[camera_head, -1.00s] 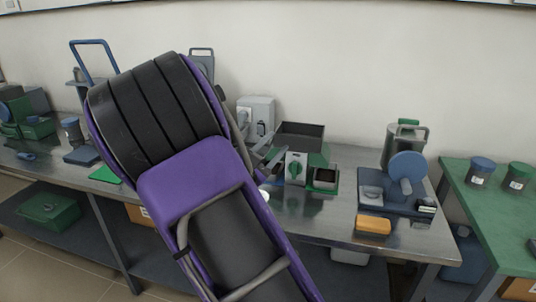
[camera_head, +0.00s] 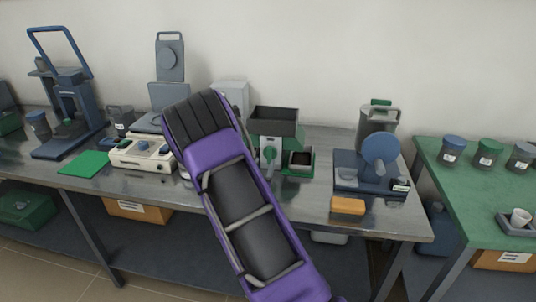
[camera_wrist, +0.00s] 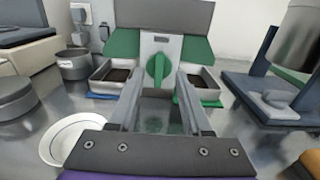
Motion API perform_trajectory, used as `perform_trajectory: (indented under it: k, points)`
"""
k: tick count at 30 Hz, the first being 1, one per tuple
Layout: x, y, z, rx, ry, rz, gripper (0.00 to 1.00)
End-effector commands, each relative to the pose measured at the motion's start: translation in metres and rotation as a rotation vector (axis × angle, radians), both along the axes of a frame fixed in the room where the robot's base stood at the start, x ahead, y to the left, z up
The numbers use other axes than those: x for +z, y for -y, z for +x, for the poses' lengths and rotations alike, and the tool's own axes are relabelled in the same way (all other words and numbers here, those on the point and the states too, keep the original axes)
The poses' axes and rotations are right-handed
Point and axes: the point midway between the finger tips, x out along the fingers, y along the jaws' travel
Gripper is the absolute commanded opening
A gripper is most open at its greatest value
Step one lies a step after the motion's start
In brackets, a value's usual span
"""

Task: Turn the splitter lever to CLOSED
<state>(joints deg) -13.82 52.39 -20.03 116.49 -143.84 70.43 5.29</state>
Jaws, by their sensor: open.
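The splitter (camera_head: 274,124) stands on the steel bench, a grey hopper above a pale front plate. Its green lever (camera_wrist: 159,68) is on the front plate and looks roughly upright in the wrist view; it also shows in the head view (camera_head: 269,157). The lettering near the lever is too small to read. My gripper (camera_wrist: 162,77) is open, its two fingers pointing at the splitter, one to each side of the lever in the wrist view. I cannot tell whether they touch it. In the head view my arm hides the gripper.
Sample pans (camera_wrist: 114,75) sit at both sides of the splitter. A white bowl (camera_wrist: 69,139) lies near my left finger. A blue-grey machine (camera_head: 372,172) and an orange block (camera_head: 348,205) stand to the right. A white scale-like device (camera_head: 143,154) is at the left.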

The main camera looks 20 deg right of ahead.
Motion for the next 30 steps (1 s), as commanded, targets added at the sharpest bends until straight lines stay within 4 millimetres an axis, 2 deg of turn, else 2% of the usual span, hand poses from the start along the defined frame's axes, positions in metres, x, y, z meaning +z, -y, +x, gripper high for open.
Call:
perform_trajectory:
  k: [3, 10, 15, 23, 30]
  points:
    - [0.000, 0.016, 0.021, -0.003, 0.002, -0.001, 0.49]
    - [0.000, 0.034, 0.050, -0.001, 0.002, -0.001, 0.49]
    - [0.000, 0.040, 0.058, -0.001, 0.000, 0.000, 0.49]
    - [0.000, 0.040, 0.058, -0.001, 0.000, 0.000, 0.49]
    - [0.000, 0.040, 0.058, -0.001, 0.000, 0.000, 0.07]
